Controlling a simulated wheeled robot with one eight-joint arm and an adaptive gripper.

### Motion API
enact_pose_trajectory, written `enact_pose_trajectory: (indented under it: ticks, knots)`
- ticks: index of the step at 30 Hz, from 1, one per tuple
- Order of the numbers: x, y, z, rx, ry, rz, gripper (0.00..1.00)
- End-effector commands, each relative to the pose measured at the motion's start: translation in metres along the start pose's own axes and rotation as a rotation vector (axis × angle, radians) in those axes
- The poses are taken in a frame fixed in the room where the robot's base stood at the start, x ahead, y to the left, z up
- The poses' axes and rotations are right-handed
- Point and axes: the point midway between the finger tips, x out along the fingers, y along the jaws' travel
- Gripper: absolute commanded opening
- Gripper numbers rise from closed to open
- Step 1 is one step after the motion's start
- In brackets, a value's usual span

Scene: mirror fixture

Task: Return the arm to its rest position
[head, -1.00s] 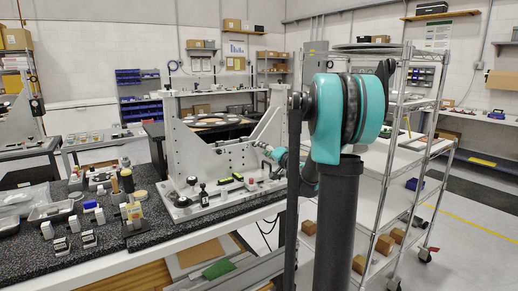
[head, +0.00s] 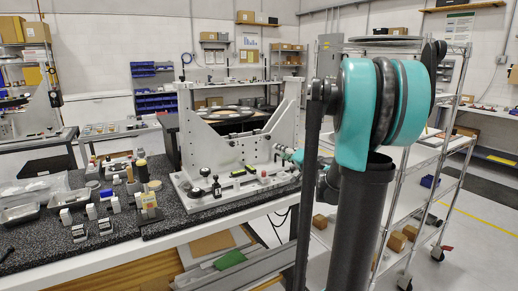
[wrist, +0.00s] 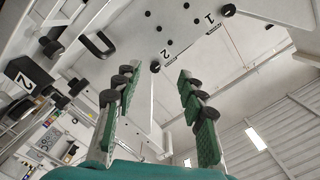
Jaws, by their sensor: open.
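My gripper (wrist: 158,78) is open and empty in the wrist view, its two green-padded fingers apart. Beyond the fingers is the pale plate of the mirror fixture (wrist: 205,72), with dark holes and labels 1 and 2. In the head view, the grey fixture (head: 215,150) stands upright on the speckled bench. My teal and black arm fills the right middle of the head view. Its far end reaches toward the fixture's right side, and the fingertips cannot be made out there. Whether the fingers touch the plate cannot be told.
Small bottles, boxes and trays (head: 20,213) crowd the left of the dark bench (head: 190,222). A wire shelf rack (head: 440,150) stands close behind my arm on the right. Open floor (head: 480,225) shows at far right.

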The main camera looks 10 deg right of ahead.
Motion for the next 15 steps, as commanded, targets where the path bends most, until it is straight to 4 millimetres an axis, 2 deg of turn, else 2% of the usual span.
enact_pose_trajectory:
  ticks: [3,6,8,9,12,15]
  knots:
    - [-0.014,-0.008,0.065,-0.060,-0.151,0.053,0.41]
    - [-0.037,-0.005,0.128,-0.123,-0.305,0.130,0.41]
    - [-0.055,0.000,0.163,-0.162,-0.393,0.184,0.41]
    - [-0.069,0.005,0.184,-0.188,-0.448,0.224,0.41]
    - [-0.109,0.023,0.232,-0.256,-0.578,0.335,0.41]
    - [-0.154,0.045,0.269,-0.326,-0.688,0.461,0.41]
